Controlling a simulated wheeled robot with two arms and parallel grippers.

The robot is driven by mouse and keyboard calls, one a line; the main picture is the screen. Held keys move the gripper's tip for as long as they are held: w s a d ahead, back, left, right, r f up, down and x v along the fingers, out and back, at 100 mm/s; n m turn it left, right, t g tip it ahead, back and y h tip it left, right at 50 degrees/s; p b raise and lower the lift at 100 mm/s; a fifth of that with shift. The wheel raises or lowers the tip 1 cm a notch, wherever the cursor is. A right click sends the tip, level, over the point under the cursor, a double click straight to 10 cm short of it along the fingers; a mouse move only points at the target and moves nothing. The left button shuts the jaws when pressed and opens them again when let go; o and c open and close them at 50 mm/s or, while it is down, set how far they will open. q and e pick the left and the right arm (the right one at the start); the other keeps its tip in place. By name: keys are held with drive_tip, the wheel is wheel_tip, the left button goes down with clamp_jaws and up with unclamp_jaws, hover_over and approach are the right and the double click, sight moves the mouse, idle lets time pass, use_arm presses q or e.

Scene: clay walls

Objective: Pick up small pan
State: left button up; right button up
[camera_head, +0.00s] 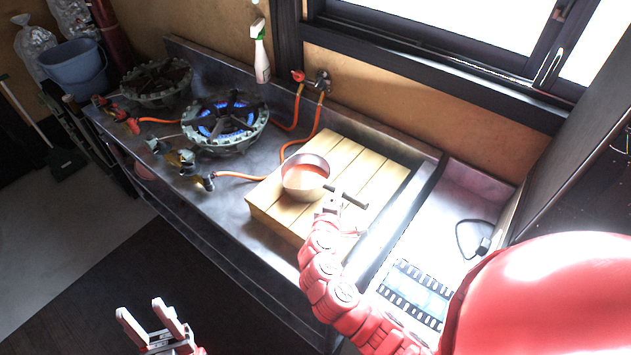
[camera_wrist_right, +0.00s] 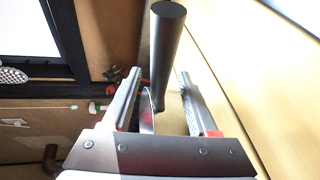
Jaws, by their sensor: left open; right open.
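The small pan (camera_head: 305,180) is a round metal pan with a reddish-brown inside and a dark handle. It stands upright on a slatted wooden board, its handle pointing right. My right gripper (camera_head: 335,203) is open at the handle, on the near side of the pan. In the right wrist view the dark handle (camera_wrist_right: 168,45) shows between the two open fingers (camera_wrist_right: 160,85), with a gap on the right side. Part of the pan's rim shows there as a thin curved edge. My left gripper (camera_head: 140,308) is open and empty, low over the dark floor, away from the counter.
The wooden board (camera_head: 358,158) lies on the metal counter (camera_head: 180,185). A gas burner (camera_head: 225,122) with a blue flame and a second burner (camera_head: 157,80) stand to the left, with orange hoses. A spray bottle (camera_head: 261,55) stands at the back wall.

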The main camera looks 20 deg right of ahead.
drive_tip(key=shift+p+x, duration=0.35)
drive_tip(key=shift+x, duration=0.85)
drive_tip(key=shift+w+d, duration=0.25)
drive_tip(key=shift+w, duration=0.05)
clamp_jaws()
